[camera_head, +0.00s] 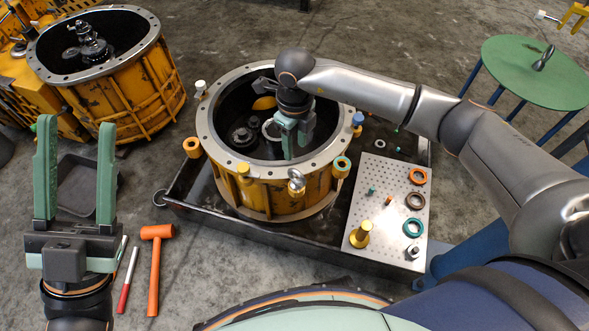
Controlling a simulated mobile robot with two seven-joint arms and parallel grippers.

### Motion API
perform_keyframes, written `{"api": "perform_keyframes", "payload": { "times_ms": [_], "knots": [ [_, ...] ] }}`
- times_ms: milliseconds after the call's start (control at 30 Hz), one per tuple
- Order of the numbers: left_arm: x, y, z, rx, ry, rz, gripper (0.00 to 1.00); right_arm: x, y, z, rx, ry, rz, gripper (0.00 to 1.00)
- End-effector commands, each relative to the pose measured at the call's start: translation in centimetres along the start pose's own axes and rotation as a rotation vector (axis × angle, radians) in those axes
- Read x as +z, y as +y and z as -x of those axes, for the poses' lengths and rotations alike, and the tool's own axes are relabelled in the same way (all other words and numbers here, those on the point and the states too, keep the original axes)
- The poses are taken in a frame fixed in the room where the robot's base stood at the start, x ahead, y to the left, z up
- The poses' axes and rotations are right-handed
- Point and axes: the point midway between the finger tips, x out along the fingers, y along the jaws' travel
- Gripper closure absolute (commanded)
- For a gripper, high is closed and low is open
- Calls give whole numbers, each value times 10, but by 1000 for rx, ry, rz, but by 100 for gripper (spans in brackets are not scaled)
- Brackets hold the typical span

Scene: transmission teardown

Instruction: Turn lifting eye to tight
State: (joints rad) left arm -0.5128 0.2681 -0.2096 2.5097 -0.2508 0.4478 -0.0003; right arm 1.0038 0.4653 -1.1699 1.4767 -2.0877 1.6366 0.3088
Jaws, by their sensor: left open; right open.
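The open yellow transmission housing (272,198) stands on a dark tray. A pale ring, perhaps the lifting eye (269,129), shows inside it beside my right gripper; the gripper partly covers that area. My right gripper (296,145) points down into the housing with its jaws open. I cannot tell whether its green fingers touch or straddle the ring. A small grey eye-shaped part (297,181) also sits at the housing's front rim. My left gripper (77,126) is open and empty, fingers pointing up the picture, at the left, away from the housing.
A perforated plate (385,222) right of the housing carries orange, brown and teal rings and a yellow post. A second housing (135,88) stands upper left. A green round table (530,85) stands upper right.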

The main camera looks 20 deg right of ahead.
Motion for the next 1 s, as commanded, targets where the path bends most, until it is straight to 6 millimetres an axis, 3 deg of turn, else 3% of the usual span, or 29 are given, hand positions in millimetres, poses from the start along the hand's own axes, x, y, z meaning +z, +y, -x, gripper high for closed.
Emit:
{"api": "perform_keyframes", "payload": {
  "times_ms": [300,500,700,1000],
  "knots": [
    [16,8,15,2,-7,28,50,-1,3,-69,7,3,3,52],
    [21,13,20,12,1,42,50,0,4,-100,7,0,3,52],
    [23,16,22,10,0,60,50,0,3,-113,6,-1,3,52],
    [23,16,22,11,-2,63,50,0,3,-114,7,-2,4,54]
  ]
}}
